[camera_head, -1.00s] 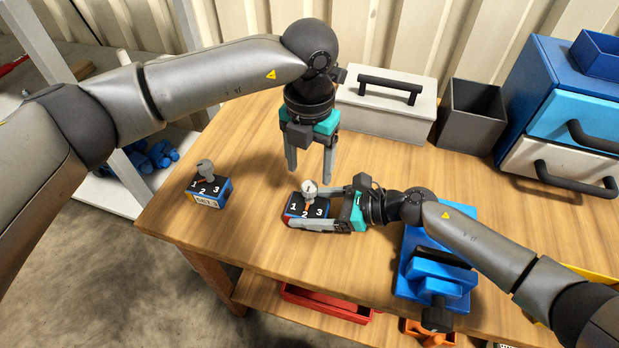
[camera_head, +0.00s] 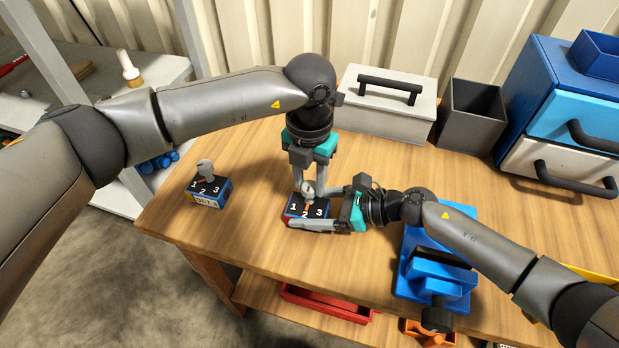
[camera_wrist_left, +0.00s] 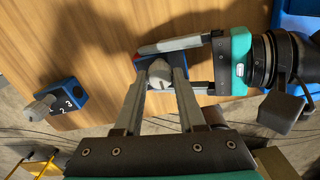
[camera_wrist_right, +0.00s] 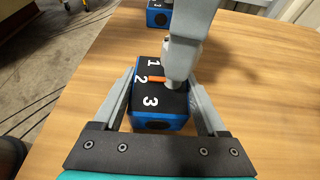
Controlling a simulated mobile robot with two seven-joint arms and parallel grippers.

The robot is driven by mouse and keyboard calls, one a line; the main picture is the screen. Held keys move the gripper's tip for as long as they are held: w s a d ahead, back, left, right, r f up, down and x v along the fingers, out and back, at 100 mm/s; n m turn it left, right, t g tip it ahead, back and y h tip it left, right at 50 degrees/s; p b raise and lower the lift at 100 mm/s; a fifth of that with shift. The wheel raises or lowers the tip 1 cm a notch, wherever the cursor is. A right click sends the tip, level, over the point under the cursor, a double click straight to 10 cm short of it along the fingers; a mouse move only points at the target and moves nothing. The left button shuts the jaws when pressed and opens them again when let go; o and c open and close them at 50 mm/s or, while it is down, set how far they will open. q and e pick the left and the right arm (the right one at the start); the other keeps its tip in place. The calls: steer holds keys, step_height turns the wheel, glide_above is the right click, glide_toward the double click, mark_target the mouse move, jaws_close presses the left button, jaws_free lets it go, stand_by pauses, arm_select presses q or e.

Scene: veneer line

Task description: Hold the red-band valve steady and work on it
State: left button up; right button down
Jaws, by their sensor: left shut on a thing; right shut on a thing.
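The red-band valve (camera_head: 308,209) is a dark-topped blue box numbered 1, 2, 3, with a little red at its lower left side and a grey knob (camera_head: 308,187) on top. It sits on the wooden bench. My right gripper (camera_head: 304,211) is shut on the box from the right, one finger along each side, as the right wrist view shows (camera_wrist_right: 160,100). My left gripper (camera_head: 310,192) points down from above and is shut on the knob, partly hiding it. In the right wrist view an orange pointer (camera_wrist_right: 156,79) lies beside the 2.
A second similar valve (camera_head: 210,190) stands on the bench to the left. A blue vise (camera_head: 435,275) is at the right front. A grey toolbox (camera_head: 388,105), an open dark bin (camera_head: 472,115) and a drawer cabinet (camera_head: 560,115) line the back. The bench between the valves is clear.

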mark_target(310, 185)
arm_select(q)
jaws_close()
steer(key=shift+m, duration=0.3)
steer(key=m, duration=0.4)
steer(key=shift+m, duration=2.5)
steer(key=o, duration=0.6)
jaws_free()
steer(key=shift+o, duration=0.2)
step_height(310, 185, up, 12)
